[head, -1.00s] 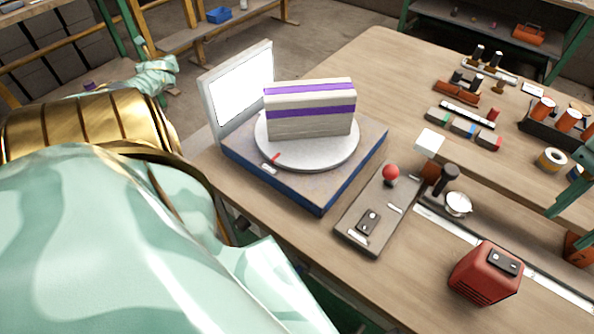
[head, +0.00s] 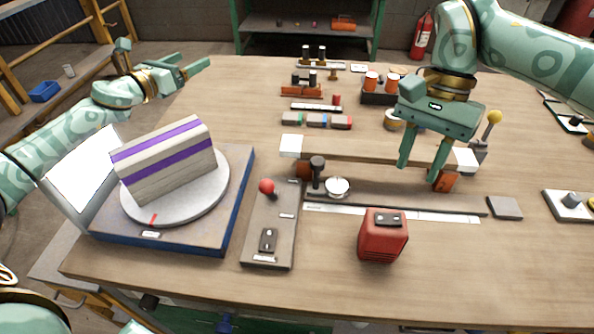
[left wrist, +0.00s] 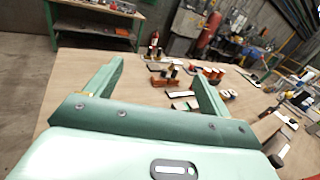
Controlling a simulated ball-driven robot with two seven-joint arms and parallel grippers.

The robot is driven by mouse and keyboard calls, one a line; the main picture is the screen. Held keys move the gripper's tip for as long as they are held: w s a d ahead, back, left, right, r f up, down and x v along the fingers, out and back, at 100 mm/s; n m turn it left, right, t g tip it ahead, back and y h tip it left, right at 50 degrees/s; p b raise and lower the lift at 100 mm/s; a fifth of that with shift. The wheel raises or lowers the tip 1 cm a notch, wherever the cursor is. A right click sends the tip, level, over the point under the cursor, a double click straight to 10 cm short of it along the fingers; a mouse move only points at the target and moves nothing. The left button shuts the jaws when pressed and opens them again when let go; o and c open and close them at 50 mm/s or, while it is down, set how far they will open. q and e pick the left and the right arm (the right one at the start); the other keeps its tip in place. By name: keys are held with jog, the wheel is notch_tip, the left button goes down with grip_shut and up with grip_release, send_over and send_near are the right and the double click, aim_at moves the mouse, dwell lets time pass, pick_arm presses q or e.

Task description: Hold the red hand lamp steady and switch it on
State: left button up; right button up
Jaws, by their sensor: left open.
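The red hand lamp (head: 382,240) is a boxy red body with a ribbed lower part and a dark switch plate on top. It stands upright on the bench, right of the middle in the head view. My right gripper (head: 420,172) is open and empty, fingers pointing down, behind and to the right of the lamp in the picture. My left gripper (head: 192,64) is open and empty at the far left, well away from the lamp, above the turntable side. The left wrist view shows its two spread fingers (left wrist: 158,75) with nothing between them.
A striped block stands on a round turntable (head: 215,195) at left, beside a white panel (head: 90,180). A control board with a red knob (head: 268,187) lies left of the lamp. A long rail (head: 400,201) runs behind it. Free bench lies right and front.

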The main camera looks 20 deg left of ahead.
pick_arm(q)
jog(key=s+d+f+m+g+h, duration=0.1)
jog(key=s+d+m+g+h, duration=0.2)
jog(key=d, duration=0.6)
jog(key=d+f+m+g+h, duration=0.1)
jog(key=d+m+h, duration=0.3)
jog(key=d, duration=0.6)
jog(key=m+g+h, duration=0.4)
jog(key=m+g, duration=0.3)
jog(key=g, duration=0.3)
send_near(383, 232)
jog(key=a, duration=0.5)
jog(key=shift+y, duration=0.3)
jog(key=x, duration=1.1)
jog(key=w+x, duration=0.1)
jog(key=x, duration=0.4)
jog(key=shift+w+f, duration=0.1)
jog(key=shift+f, duration=0.35)
